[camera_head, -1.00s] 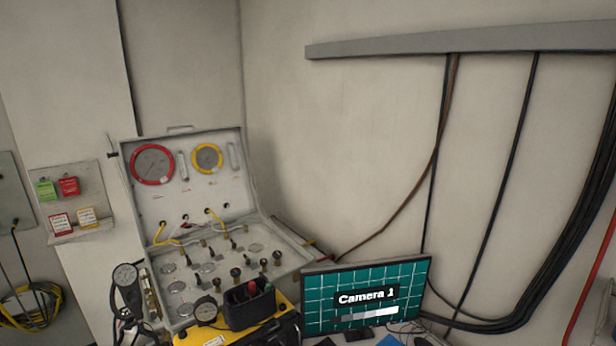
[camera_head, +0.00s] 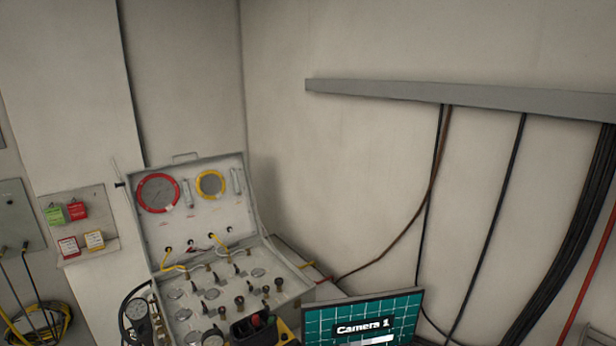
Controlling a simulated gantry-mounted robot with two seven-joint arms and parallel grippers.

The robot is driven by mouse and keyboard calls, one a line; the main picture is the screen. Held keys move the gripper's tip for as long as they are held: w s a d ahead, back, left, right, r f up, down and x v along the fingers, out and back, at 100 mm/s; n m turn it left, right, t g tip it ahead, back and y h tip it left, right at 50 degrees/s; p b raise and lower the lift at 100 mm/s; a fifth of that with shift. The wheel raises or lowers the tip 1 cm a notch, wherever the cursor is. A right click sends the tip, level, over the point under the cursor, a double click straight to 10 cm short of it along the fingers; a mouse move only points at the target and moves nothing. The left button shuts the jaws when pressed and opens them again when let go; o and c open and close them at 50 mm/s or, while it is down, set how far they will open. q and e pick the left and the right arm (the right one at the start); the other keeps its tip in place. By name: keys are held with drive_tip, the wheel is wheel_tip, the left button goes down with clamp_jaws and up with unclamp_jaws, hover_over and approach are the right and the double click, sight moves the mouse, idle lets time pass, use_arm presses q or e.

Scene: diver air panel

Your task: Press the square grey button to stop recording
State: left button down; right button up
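No square grey button can be made out in this view. A monitor (camera_head: 372,318) with a teal grid screen reads "Camera 1" at the bottom, its lower part cut off by the frame edge. The open air panel case (camera_head: 205,232) stands left of it, with a red-rimmed gauge (camera_head: 158,193) and a yellow-rimmed gauge (camera_head: 210,185) in its lid. Knobs and small dials cover its lower panel. Neither of my grippers is in view.
Green and red tags (camera_head: 66,212) hang on a wall board at left. Dark cables (camera_head: 572,235) run down the right wall from a grey rail (camera_head: 460,98).

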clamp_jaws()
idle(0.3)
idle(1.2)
